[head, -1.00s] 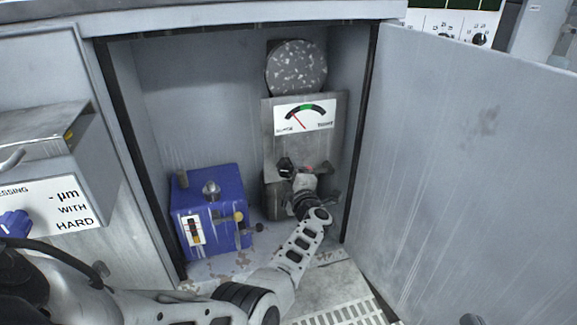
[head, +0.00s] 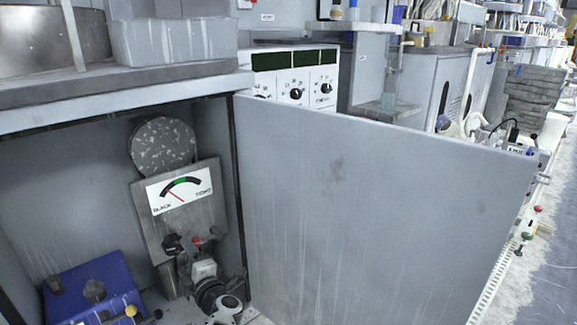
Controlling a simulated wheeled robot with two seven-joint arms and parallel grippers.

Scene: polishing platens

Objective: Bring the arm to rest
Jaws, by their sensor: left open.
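My left gripper (head: 192,254) is inside the open cabinet, low in front of the grey metal panel with a gauge (head: 180,190). Its fingers are spread apart beside a small red-topped part (head: 197,241) at the panel's foot. I cannot tell whether they touch it. The gauge's red needle points to the left part of its scale. My left wrist comes in at the bottom edge, and the rest of that arm is out of the frame. My right gripper is not in view.
The open cabinet door (head: 370,215) fills the middle. A blue box (head: 95,285) with knobs stands left of my gripper. A speckled round disc (head: 162,146) is above the gauge. A control panel with dials (head: 297,85) stands behind the door. Free floor (head: 550,270) shows at the right.

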